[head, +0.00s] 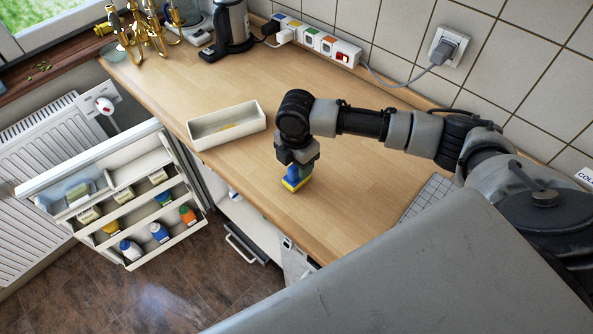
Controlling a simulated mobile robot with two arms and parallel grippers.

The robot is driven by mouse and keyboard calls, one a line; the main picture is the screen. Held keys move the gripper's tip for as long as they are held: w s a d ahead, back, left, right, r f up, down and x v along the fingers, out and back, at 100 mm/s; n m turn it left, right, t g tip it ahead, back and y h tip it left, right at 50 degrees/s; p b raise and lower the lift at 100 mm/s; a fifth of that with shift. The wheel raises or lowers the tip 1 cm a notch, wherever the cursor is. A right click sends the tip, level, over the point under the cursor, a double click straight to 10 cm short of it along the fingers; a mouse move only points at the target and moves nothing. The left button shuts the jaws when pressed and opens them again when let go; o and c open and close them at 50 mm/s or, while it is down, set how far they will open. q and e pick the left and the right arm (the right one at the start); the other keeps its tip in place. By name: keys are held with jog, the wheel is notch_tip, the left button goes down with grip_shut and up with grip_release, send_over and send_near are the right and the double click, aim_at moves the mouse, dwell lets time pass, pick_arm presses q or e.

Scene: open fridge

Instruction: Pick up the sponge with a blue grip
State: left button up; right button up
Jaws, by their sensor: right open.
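The sponge with a blue grip (294,180) is on the wooden counter, near its front edge. Its blue grip is on top and its yellow part shows below. My right gripper (296,163) points down directly over the sponge, with its fingers around or just above the blue grip. The fingers are open, and they hide part of the grip. I cannot tell whether they touch it. My left gripper does not show.
A white open tray (258,119) stands left of my right gripper. The open fridge door (90,165) holds several bottles below the counter. The counter's middle is clear.

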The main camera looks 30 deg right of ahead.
jog(key=shift+f, duration=0.5)
grip_shut()
jog(key=shift+r, duration=0.15)
jog(key=shift+r, duration=0.25)
jog(key=r, duration=0.1)
jog(key=r+b, duration=0.1)
jog(key=r, duration=0.1)
jog(key=shift+s+r, duration=0.3)
jog(key=s+a+r+b, duration=0.1)
jog(key=s+a+r, duration=0.1)
jog(key=s+r, duration=0.4)
jog(key=s, duration=0.5)
jog(key=shift+a+r+b, duration=0.15)
jog(key=shift+r+b, duration=0.2)
jog(key=shift+b, duration=0.05)
jog(key=shift+w, duration=0.1)
